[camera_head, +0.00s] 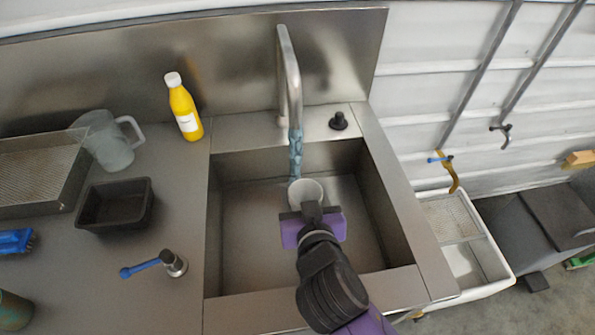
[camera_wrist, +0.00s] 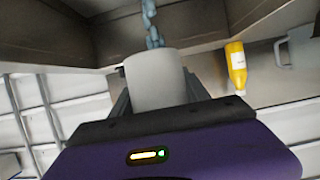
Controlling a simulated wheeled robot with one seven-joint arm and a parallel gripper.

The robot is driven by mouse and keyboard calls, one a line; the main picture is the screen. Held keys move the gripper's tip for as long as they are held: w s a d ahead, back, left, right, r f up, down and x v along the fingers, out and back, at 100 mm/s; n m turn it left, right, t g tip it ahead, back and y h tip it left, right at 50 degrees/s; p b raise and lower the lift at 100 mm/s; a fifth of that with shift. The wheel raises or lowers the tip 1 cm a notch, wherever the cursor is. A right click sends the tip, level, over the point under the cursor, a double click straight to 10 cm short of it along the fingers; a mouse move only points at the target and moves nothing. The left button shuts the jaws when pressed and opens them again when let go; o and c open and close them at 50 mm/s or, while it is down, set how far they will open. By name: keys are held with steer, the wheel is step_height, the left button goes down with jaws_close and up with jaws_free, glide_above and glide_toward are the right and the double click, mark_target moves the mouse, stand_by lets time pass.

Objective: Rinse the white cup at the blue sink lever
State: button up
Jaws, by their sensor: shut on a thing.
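The white cup (camera_head: 306,188) is in my gripper (camera_head: 308,210), held over the steel sink basin (camera_head: 240,240). In the wrist view the cup (camera_wrist: 155,80) sits between the two dark fingers of my gripper (camera_wrist: 157,92), which are shut on it. A blue stream of water (camera_head: 296,150) runs from the tap spout (camera_head: 290,75) down to the cup's rim; the wrist view also shows the stream (camera_wrist: 151,22) meeting the cup's top. The cup's inside is mostly hidden. A valve with a blue lever (camera_head: 140,268) stands on the counter left of the sink.
A yellow bottle (camera_head: 183,107), a clear jug (camera_head: 110,140), a black tub (camera_head: 116,204) and a blue brush (camera_head: 15,241) are on the left counter. A black knob (camera_head: 338,121) is behind the basin. Another blue-handled tap (camera_head: 446,170) is at the right wall.

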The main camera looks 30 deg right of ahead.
steer(key=shift+s+a+r+p, duration=0.2)
steer(key=shift+s+r+p, duration=0.15)
steer(key=shift+s+r, duration=0.3)
steer(key=shift+s+a+r+p, duration=0.2)
steer(key=shift+s+r+p, duration=0.1)
steer(key=shift+s+r, duration=0.35)
steer(key=shift+s+a+r+p, duration=0.2)
steer(key=shift+s+r+p, duration=0.25)
steer(key=shift+s, duration=0.35)
